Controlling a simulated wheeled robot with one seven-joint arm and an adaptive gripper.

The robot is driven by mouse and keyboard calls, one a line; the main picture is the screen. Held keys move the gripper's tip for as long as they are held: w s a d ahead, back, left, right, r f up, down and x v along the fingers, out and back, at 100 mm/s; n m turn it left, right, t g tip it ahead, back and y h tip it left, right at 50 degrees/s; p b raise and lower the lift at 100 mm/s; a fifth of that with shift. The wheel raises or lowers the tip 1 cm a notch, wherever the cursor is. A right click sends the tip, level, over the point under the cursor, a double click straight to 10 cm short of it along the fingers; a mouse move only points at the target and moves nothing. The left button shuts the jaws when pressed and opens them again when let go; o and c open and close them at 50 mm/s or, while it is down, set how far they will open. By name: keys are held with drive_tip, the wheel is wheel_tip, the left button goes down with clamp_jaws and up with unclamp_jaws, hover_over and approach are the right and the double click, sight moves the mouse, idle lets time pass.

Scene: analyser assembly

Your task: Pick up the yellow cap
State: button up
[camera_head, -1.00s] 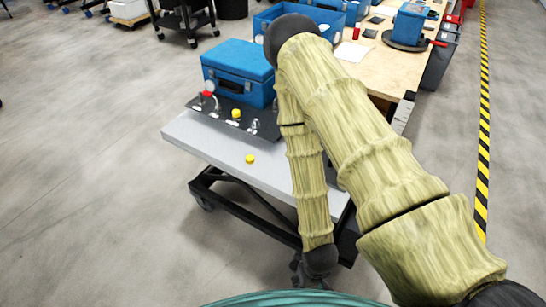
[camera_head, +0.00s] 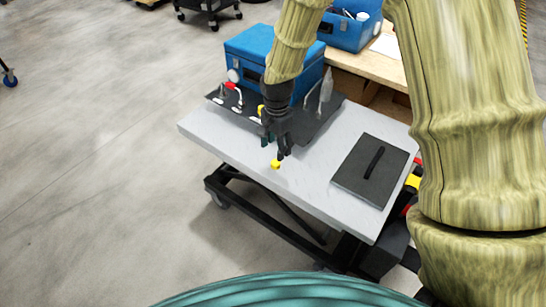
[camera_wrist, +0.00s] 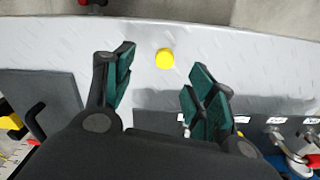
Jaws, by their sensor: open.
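The yellow cap (camera_head: 275,164) lies on the grey cart top, near its front edge, in the head view. In the wrist view the yellow cap (camera_wrist: 165,59) shows as a round disc in the gap between my fingers, towards their tips. My gripper (camera_head: 274,149) points down just above the cap, with its fingers apart and nothing held. In the wrist view the green finger pads stand to either side of the cap, apart from it. A second yellow piece (camera_head: 261,110) on the black plate is partly hidden behind my gripper.
The black plate (camera_head: 322,122) with metal clamps and a blue case (camera_head: 247,52) stand behind my gripper. A dark grey panel with a handle (camera_head: 361,181) lies to the right on the cart top (camera_head: 215,134). A wooden bench with a blue bin (camera_head: 346,31) is behind.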

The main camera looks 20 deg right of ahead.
sight(276, 162)
drive_tip(key=shift+m, duration=0.3)
drive_tip(key=shift+w+d+f+p, duration=0.1)
drive_tip(key=shift+w+f, duration=0.2)
drive_tip(key=shift+f, duration=1.25)
drive_tip(key=shift+w+d+f+p, duration=0.15)
drive_tip(key=shift+w+f, duration=0.1)
drive_tip(key=shift+f, duration=1.25)
drive_tip(key=shift+w+f+p, duration=0.1)
drive_tip(key=shift+w+f, duration=0.2)
drive_tip(key=shift+f, duration=1.25)
drive_tip(key=shift+c, duration=0.5)
drive_tip(key=c, duration=0.7)
